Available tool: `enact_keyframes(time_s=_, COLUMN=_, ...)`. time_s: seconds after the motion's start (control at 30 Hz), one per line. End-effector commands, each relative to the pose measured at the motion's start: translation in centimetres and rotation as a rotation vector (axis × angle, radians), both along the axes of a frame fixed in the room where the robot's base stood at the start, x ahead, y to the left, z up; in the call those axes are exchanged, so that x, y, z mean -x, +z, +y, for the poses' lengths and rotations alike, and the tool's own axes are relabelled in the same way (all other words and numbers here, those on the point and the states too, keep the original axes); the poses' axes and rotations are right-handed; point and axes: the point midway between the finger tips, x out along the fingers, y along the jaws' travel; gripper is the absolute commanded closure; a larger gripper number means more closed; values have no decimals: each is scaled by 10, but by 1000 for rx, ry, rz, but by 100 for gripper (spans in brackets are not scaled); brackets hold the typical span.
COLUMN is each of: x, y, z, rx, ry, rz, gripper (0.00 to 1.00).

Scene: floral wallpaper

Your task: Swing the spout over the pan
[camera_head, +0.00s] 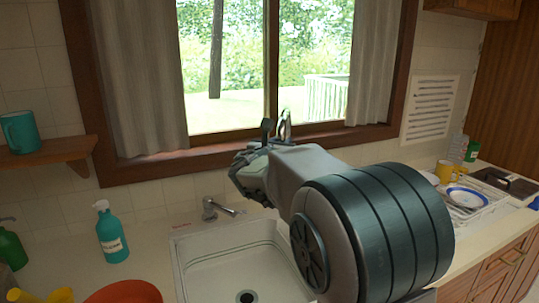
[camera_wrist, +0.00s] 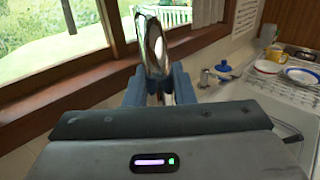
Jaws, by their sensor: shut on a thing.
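The chrome spout (camera_wrist: 153,45) rises between the two blue fingers of my gripper (camera_wrist: 160,88) in the wrist view. My gripper is shut on it. In the head view, the spout's curved top (camera_head: 285,124) shows just above my gripper (camera_head: 273,142), in front of the window. My arm covers the spout's lower part. I cannot make out a pan in either view. The visible part of the white sink (camera_head: 205,240) is empty around its drain, and its right side is hidden behind my arm.
A metal tap lever (camera_head: 215,208) stands at the sink's back left edge. A teal soap bottle (camera_head: 111,232) is left of the sink, with an orange bowl (camera_head: 125,292) nearer. A dish rack (camera_head: 490,205) with plates and a yellow mug (camera_head: 448,171) is at right.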

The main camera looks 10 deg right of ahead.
Motion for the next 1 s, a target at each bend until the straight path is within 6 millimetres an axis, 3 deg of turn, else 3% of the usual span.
enact_keyframes(time_s=0.03, x=5, y=-8, z=-11, rx=-1, ry=25, rz=-4, gripper=100)
enact_keyframes(time_s=0.6, x=15, y=-4, z=-101, rx=0, ry=53, rz=-2, gripper=100)
enact_keyframes(time_s=1.0, x=10, y=-1, z=-127, rx=0, ry=57, rz=-1, gripper=100)
